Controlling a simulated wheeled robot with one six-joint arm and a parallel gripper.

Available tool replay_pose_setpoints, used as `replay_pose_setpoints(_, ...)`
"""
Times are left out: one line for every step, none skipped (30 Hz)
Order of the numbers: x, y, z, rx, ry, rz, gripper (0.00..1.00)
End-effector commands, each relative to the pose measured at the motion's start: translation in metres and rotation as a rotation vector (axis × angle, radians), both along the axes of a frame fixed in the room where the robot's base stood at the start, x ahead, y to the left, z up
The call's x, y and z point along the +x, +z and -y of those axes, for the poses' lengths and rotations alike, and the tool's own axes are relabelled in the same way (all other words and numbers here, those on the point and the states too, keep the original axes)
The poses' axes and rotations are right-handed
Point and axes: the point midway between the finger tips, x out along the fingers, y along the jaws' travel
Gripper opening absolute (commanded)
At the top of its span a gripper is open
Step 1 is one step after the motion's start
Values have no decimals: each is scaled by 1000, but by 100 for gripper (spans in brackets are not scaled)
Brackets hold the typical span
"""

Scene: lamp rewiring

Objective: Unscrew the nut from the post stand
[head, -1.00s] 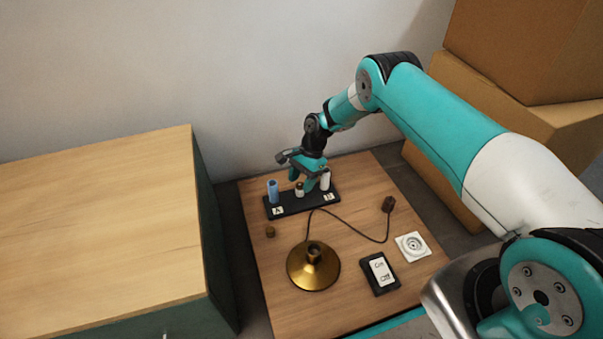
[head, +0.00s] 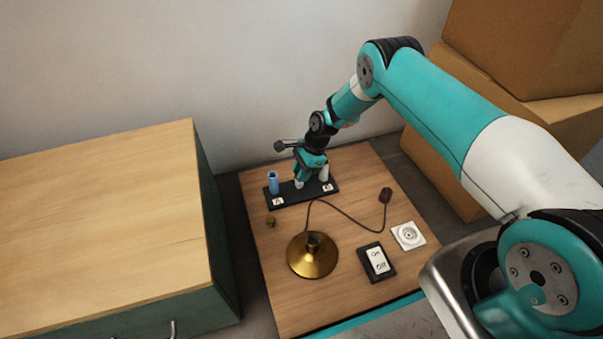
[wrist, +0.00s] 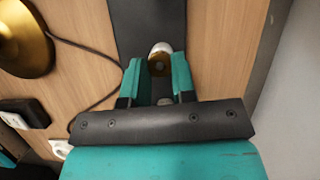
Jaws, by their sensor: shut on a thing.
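The post stand is a black bar (head: 283,201) at the back of the wooden board, with a blue post (head: 273,183) at the left, marked A, a short white middle post (head: 299,185), and a white post (head: 324,173) at the right, by label B. The brass nut (wrist: 158,66) shows in the wrist view at the middle post, between my teal fingers. My gripper (wrist: 158,68) points down over the middle post and is shut on the nut. In the head view the fingers hide the nut.
A brass lamp base (head: 312,258) stands in front of the stand; its cord runs to a dark plug (head: 385,195). A small brown piece (head: 270,221), a white socket (head: 408,236) and a black-framed switch (head: 377,262) lie on the board. A cabinet (head: 100,215) stands left.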

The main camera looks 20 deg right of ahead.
Motion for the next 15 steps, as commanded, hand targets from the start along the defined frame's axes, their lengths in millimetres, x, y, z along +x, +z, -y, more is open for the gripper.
replay_pose_setpoints(3,-8,0,1,78,5,4)
replay_pose_setpoints(4,-9,-1,1,138,5,4)
replay_pose_setpoints(5,-10,-1,1,220,6,4)
replay_pose_setpoints(5,-10,-1,2,281,5,4)
replay_pose_setpoints(5,-9,-2,1,339,6,4)
replay_pose_setpoints(6,-8,-2,1,411,6,4)
replay_pose_setpoints(6,-7,-2,0,459,5,4)
replay_pose_setpoints(6,-6,-2,0,499,5,4)
replay_pose_setpoints(6,-5,-2,0,546,4,4)
replay_pose_setpoints(6,-4,-2,0,571,4,4)
replay_pose_setpoints(6,-2,-2,1,589,4,4)
replay_pose_setpoints(6,-1,-2,1,602,3,4)
replay_pose_setpoints(5,0,-2,1,607,3,4)
replay_pose_setpoints(5,0,-2,1,608,2,4)
replay_pose_setpoints(5,1,-2,1,607,3,4)
